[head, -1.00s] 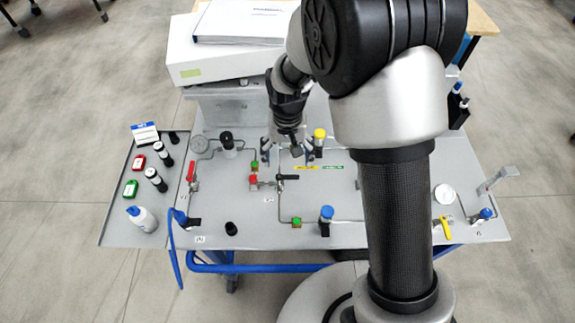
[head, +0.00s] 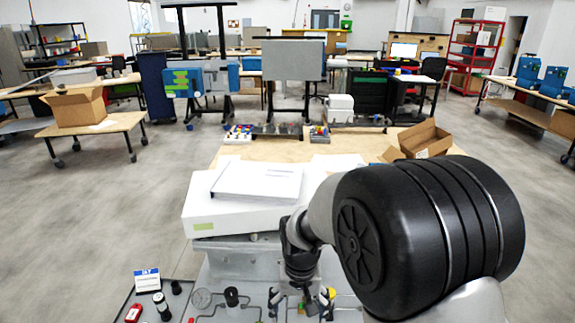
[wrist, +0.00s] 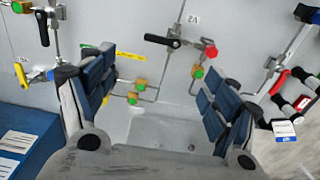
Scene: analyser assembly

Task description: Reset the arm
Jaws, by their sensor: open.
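My gripper (head: 303,298) hangs over the grey panel in the head view, with its lower part near the picture's bottom edge. In the wrist view its two blue-padded fingers (wrist: 157,72) stand wide apart with nothing between them. Behind them is the grey panel (wrist: 240,20) with a black-handled valve (wrist: 175,43), a red-ended fitting (wrist: 210,51) and green-ended fittings (wrist: 132,98). A yellow-handled valve (wrist: 38,76) is at the left. Most of the panel is below the head view.
A white box (head: 240,218) with a binder (head: 258,181) on it stands behind the panel. A side tray holds a blue-and-white card (head: 147,280) and small bottles (head: 161,303). An open carton (head: 425,140) sits on the wooden table behind.

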